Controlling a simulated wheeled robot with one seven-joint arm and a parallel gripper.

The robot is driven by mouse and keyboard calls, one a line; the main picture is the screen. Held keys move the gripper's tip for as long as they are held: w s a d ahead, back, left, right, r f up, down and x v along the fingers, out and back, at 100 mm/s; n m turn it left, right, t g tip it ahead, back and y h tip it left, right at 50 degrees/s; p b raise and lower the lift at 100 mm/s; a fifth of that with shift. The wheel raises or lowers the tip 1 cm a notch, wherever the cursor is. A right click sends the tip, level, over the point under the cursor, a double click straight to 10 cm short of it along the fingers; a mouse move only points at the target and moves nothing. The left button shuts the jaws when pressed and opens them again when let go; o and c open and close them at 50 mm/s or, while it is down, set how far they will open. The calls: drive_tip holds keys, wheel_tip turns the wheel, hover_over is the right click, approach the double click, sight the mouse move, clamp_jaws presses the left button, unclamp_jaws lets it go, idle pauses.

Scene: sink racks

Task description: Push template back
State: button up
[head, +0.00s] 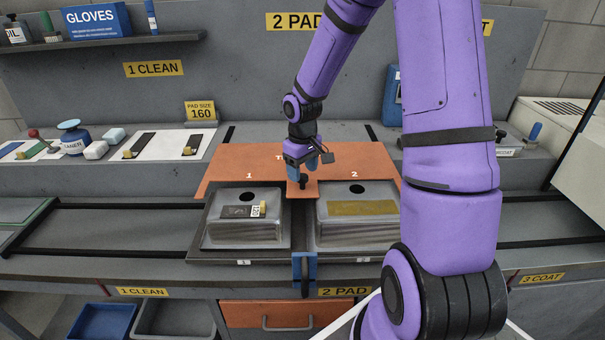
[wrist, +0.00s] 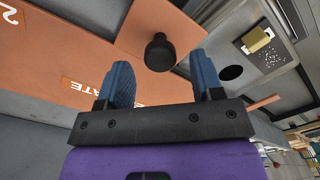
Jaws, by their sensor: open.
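The template is an orange plate (head: 232,162) lying behind and between two metal sinks, with "1" and "2" printed on it. A tongue of it reaches forward between the sinks and bears a black knob. The plate also fills much of the wrist view (wrist: 60,65). My gripper (head: 302,177) is over this tongue. In the wrist view my gripper (wrist: 165,82) is open, with its blue fingers apart. The black knob (wrist: 159,52) stands just ahead of the gap between the fingertips. I cannot tell whether a finger touches it.
The left sink block (head: 245,228) carries a dark tag with a yellow clip. The right sink block (head: 345,232) carries a yellow-brown pad. A blue clamp (head: 305,270) stands at the front edge between them. A "PAD SIZE 160" sign (head: 200,111) stands on the back ledge.

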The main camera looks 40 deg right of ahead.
drive_tip(key=shift+f, duration=0.8)
drive_tip(key=shift+c, duration=0.2)
clamp_jaws()
drive_tip(key=w+d, duration=0.3)
drive_tip(key=w, duration=0.2)
drive_tip(key=w+d, duration=0.4)
drive_tip(key=w, duration=0.2)
drive_tip(key=w+d, duration=0.4)
drive_tip(key=w, duration=0.2)
drive_tip(key=shift+w+d, duration=0.1)
drive_tip(key=shift+d, duration=0.1)
drive_tip(key=shift+r, duration=0.1)
drive_tip(key=shift+w+d, duration=0.1)
drive_tip(key=shift+o, duration=0.2)
unclamp_jaws()
